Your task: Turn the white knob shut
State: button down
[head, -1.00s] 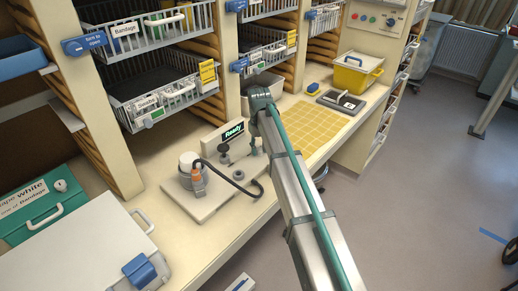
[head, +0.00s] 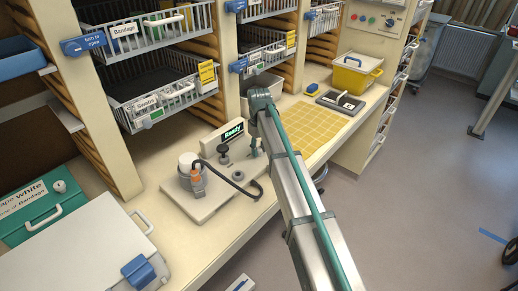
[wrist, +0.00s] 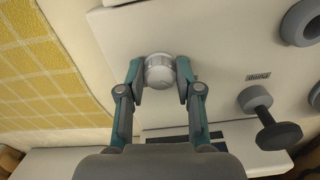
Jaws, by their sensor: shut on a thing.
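The white knob (wrist: 159,72) shows in the wrist view as a round, pale cap with a ribbed edge on a white panel (wrist: 215,50). My gripper (wrist: 159,79) has one finger on each side of the knob and is shut on it. In the head view, my arm hides the knob and most of my gripper. There, the panel is a white board (head: 205,207) on the counter. It carries a small sign reading "Ready" (head: 232,131).
A dark grey knob (wrist: 279,135) stands beside the white one on the panel. A yellow grid mat (head: 308,128) lies behind. Wire baskets (head: 160,95) hang above.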

aim_at(259, 150)
jog(key=c, duration=0.8)
grip_release()
jog(key=shift+o, duration=0.2)
jog(key=shift+r, duration=0.1)
notch_tip(259, 150, up, 12)
